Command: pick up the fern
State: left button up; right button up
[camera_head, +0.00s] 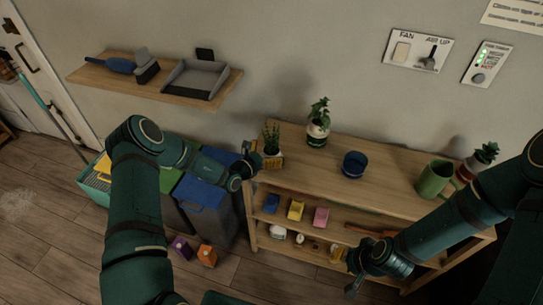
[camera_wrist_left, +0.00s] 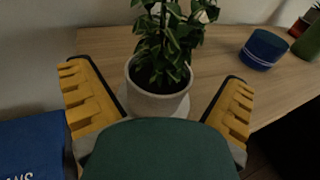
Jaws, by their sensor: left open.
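A leafy green plant, which I take to be the fern (camera_wrist_left: 165,40), stands upright in a pale pot (camera_wrist_left: 155,103) in the left wrist view. My left gripper (camera_head: 262,160) is open there. In the wrist view its yellow fingers (camera_wrist_left: 155,78) are apart on either side of the pot, with gaps on both sides. My right gripper (camera_head: 357,282) is low in front of the shelf; its jaws are unclear.
Further right are a blue bowl (camera_head: 355,164), a green mug (camera_head: 435,179) and a plant in a red pot (camera_head: 479,160). Bins, one with a blue lid (camera_head: 202,193), stand left of the shelf (camera_head: 390,160). A wall shelf (camera_head: 110,80) hangs above.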

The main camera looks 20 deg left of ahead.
pick_arm(q)
jog(key=shift+x, duration=0.95)
jog(key=c, duration=0.9)
